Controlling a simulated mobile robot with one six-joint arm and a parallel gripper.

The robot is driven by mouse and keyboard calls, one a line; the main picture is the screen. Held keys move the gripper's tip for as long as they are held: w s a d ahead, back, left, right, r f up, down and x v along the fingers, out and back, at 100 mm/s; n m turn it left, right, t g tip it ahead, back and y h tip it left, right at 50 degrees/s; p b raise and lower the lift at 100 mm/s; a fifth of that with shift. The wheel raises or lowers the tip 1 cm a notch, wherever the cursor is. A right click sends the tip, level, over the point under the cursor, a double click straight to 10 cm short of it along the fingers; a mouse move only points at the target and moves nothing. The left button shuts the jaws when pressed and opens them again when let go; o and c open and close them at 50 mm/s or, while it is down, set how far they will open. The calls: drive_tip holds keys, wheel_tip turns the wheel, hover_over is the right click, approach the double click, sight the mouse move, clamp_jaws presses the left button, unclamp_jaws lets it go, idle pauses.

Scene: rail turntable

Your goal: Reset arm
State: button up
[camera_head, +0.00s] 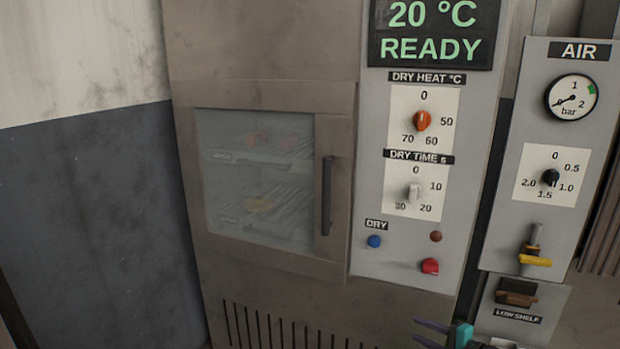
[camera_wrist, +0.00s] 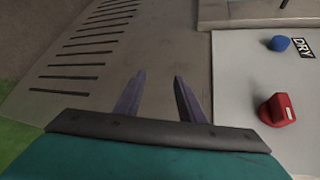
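My gripper (camera_head: 432,335) shows at the bottom edge of the head view, low in front of the drying cabinet, with its two dark fingers pointing left. In the wrist view my gripper (camera_wrist: 157,98) has its fingers apart with nothing between them. Behind the fingers is the bare lower front of the cabinet. The rest of my arm is mostly out of view.
The cabinet has a closed glass door (camera_head: 262,180) with a dark handle (camera_head: 327,195). Right of it are an orange knob (camera_head: 422,120), white knob (camera_head: 414,192), blue button (camera_head: 374,241) and red switch (camera_head: 430,266). An AIR panel (camera_head: 592,80) with gauge and yellow-handled valve (camera_head: 535,261) stands right.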

drive_tip(key=s+a+f+n+g+y+p, duration=0.1)
drive_tip(key=s+a+f+n+g, duration=0.15)
drive_tip(key=a+f, duration=0.4)
drive_tip(key=s+a+f+n+g+p, duration=0.1)
drive_tip(key=s+a+f+g+p, duration=0.2)
drive_tip(key=a, duration=0.7)
drive_tip(key=s+a+f+n+g+h+p, duration=0.1)
drive_tip(key=s+a+f+n+g, duration=0.15)
drive_tip(key=s+a+f, duration=0.35)
drive_tip(key=s+a+f+n+g, duration=0.1)
drive_tip(key=s+a+f+g, duration=0.3)
drive_tip(key=s, duration=0.5)
drive_tip(key=s+d+f+n+g+h+p, duration=0.1)
drive_tip(key=s+f+n+g+h, duration=0.2)
drive_tip(key=s, duration=0.6)
drive_tip(key=s+d+f+n+g+h+p, duration=0.1)
drive_tip(key=s+f+n+g+h, duration=0.15)
drive_tip(key=s+f, duration=0.45)
drive_tip(key=s+d+r+h, duration=0.2)
drive_tip(key=s+d+h, duration=0.1)
drive_tip(key=d, duration=0.3)
drive_tip(key=shift+s+d+r+n, duration=0.2)
drive_tip(key=shift+s+d+n, duration=0.15)
drive_tip(key=shift+s+n, duration=0.15)
drive_tip(key=shift+h, duration=0.25)
